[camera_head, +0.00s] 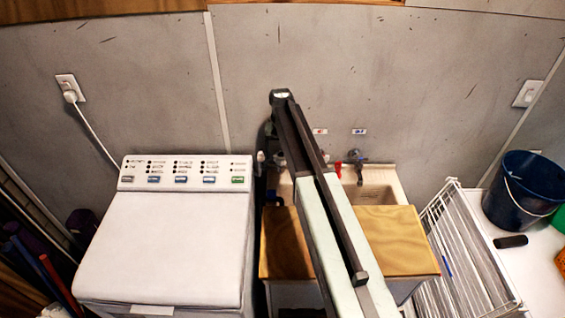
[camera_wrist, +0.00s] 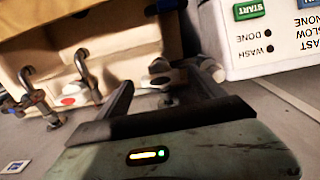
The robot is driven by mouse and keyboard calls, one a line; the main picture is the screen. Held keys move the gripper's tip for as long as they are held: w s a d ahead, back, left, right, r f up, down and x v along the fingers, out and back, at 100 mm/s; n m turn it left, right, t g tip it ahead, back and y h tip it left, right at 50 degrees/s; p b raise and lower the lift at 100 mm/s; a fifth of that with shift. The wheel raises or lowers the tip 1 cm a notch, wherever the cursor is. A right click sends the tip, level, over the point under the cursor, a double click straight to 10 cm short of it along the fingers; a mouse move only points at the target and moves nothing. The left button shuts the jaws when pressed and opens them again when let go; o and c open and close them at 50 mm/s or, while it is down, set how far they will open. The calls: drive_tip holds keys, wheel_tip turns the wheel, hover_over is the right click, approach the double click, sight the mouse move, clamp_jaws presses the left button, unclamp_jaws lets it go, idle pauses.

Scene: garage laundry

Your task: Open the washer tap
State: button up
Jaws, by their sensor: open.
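In the wrist view my gripper (camera_wrist: 160,80) is open, its two dark fingers spread toward the wall fittings. A small metal tap fitting (camera_wrist: 159,70) shows between and beyond the fingertips; whether a finger touches it I cannot tell. It may be the washer tap, but its handle is not clear. A pale round-ended fitting (camera_wrist: 212,70) is beside the right finger. Two curved taps are at the left: one with a red part (camera_wrist: 85,72), one with a blue-green handle (camera_wrist: 38,100). In the head view my arm hides the gripper's surroundings. The washer (camera_head: 165,240) stands left of my arm.
A sink (camera_head: 385,190) with a dark tap (camera_head: 359,170) is right of my arm, a wooden board (camera_head: 400,240) in front. A white rack (camera_head: 455,260) and a blue bucket (camera_head: 520,190) are farther right. The washer panel (camera_wrist: 275,40) is close to my gripper's right side.

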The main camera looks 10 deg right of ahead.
drive_tip(key=shift+f, duration=0.55)
drive_tip(key=shift+r, duration=0.15)
drive_tip(key=shift+c, duration=0.4)
